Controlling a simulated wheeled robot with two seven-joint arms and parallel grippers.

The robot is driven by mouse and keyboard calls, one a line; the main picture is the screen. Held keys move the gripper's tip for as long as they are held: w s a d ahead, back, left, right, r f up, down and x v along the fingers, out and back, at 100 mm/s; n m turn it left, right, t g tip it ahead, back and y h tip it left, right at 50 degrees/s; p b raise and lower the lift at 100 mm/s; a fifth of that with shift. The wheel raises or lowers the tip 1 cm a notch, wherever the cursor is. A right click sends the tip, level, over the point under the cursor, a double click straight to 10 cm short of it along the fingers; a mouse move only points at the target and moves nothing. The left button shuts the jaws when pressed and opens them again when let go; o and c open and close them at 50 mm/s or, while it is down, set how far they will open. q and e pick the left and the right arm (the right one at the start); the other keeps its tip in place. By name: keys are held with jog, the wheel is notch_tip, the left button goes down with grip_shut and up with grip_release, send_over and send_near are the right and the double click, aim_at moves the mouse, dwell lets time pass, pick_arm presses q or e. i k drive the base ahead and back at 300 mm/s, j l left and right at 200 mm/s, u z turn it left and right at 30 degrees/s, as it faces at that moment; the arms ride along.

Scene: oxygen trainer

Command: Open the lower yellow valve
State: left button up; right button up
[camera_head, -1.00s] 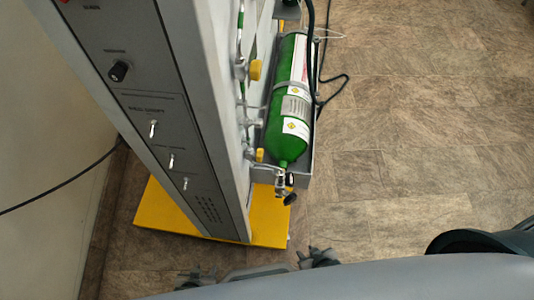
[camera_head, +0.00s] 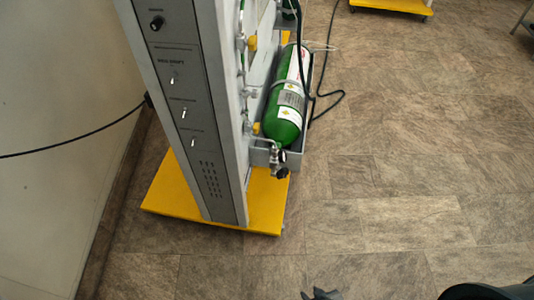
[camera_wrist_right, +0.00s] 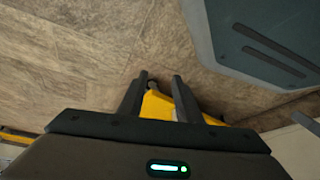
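The lower yellow valve (camera_head: 256,128) is a small yellow knob on the side of the grey trainer cabinet (camera_head: 228,150), left of the green oxygen cylinder (camera_head: 284,122). It is small here, and its turn position cannot be told. A second yellow valve (camera_head: 252,43) sits higher on the same side. Only a dark tip of what seems my right gripper (camera_head: 320,293) shows at the bottom edge, well below the valve. In the right wrist view, my right gripper (camera_wrist_right: 160,78) has its two fingers apart with nothing between them. My left gripper is not in view.
The cabinet stands on a yellow base (camera_head: 262,205), which juts out at the front. A black cable (camera_head: 328,94) lies on the floor behind the cylinder. Another yellow base (camera_head: 392,6) is at the back.

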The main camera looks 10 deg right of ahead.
aim_at(256, 128)
jog(key=k, duration=0.45)
jog(key=u, duration=4.7)
jog(key=k, duration=3.6)
